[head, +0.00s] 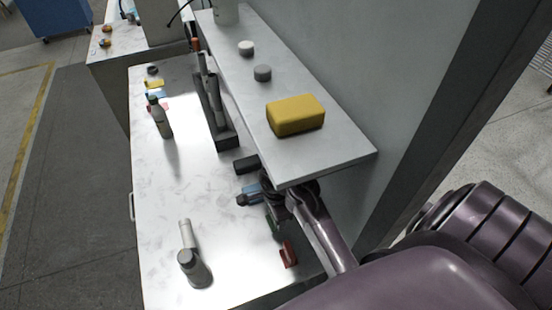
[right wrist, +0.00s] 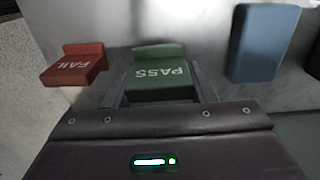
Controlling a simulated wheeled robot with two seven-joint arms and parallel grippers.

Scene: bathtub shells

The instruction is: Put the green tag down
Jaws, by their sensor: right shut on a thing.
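The green tag (right wrist: 162,72), lettered PASS, sits between the two fingers of my right gripper (right wrist: 162,88) in the right wrist view. The gripper is shut on it. In the head view my right gripper (head: 272,205) is over the near right part of the white worktop (head: 215,235), by the shelf's near end, and only a dark green bit of the tag (head: 274,229) shows beneath it. I cannot tell whether the tag touches the worktop. My left gripper is not in view.
A red FAIL tag (right wrist: 75,68) lies left of the green tag, and a blue block (right wrist: 264,42) stands to its right. A shelf (head: 335,150) with a yellow sponge (head: 296,116) overhangs the worktop.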

